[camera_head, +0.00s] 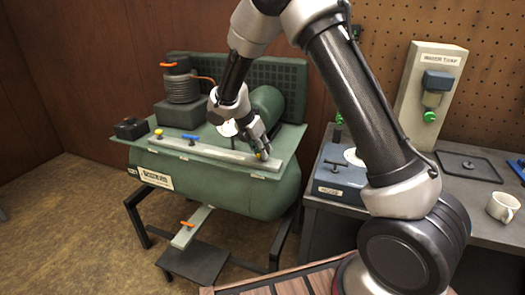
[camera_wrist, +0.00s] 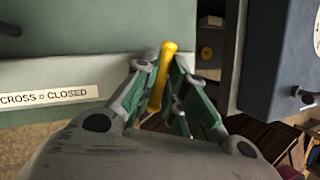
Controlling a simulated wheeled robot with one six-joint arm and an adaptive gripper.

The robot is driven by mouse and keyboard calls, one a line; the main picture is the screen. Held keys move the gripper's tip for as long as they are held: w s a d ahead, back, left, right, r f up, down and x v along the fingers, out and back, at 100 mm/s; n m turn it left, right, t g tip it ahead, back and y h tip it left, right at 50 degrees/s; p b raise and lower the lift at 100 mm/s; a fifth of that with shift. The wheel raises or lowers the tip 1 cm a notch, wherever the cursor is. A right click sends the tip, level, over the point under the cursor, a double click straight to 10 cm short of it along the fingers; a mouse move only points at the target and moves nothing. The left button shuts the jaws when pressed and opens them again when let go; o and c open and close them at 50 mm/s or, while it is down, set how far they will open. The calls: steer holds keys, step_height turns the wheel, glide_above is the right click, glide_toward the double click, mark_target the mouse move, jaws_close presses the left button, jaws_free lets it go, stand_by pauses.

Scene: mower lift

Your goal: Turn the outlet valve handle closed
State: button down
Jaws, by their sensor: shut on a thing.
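A yellow valve handle (camera_wrist: 164,77) stands between the fingers of my gripper (camera_wrist: 161,66) in the wrist view. My gripper is shut on this handle. In the wrist view the handle is a narrow bar running roughly up and down, slightly tilted. In the head view my gripper (camera_head: 262,150) is at the right end of the pale strip (camera_head: 210,151) on the green compressor (camera_head: 240,190). Only a small yellow bit of the handle (camera_head: 260,155) shows there. A label reading "CROSS = CLOSED" (camera_wrist: 50,96) is left of it in the wrist view. The valve body is hidden.
A blue handle (camera_head: 190,137) and a yellow knob (camera_head: 158,132) sit further left on the compressor. An orange lever (camera_head: 187,224) is below its tank. A blue-grey box (camera_head: 340,180) stands close to the right, on the bench (camera_head: 460,190). A mug (camera_head: 503,207) is at far right.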

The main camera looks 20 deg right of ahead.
steer(key=m+g, duration=0.1)
steer(key=m, duration=0.2)
steer(key=shift+w+m+g, duration=0.1)
steer(key=shift+m+g, duration=0.2)
steer(key=shift+m, duration=0.1)
steer(key=m+g, duration=0.1)
steer(key=m, duration=0.2)
steer(key=shift+m+g+y, duration=0.3)
steer(key=m+g, duration=0.1)
steer(key=m, duration=0.2)
steer(key=shift+w+d+y, duration=0.1)
steer(key=shift+y, duration=0.3)
steer(key=shift+m+g+y, duration=0.6)
steer(key=shift+m, duration=1.5)
steer(key=c, duration=1.5)
jaws_free()
steer(key=shift+w+r, duration=0.1)
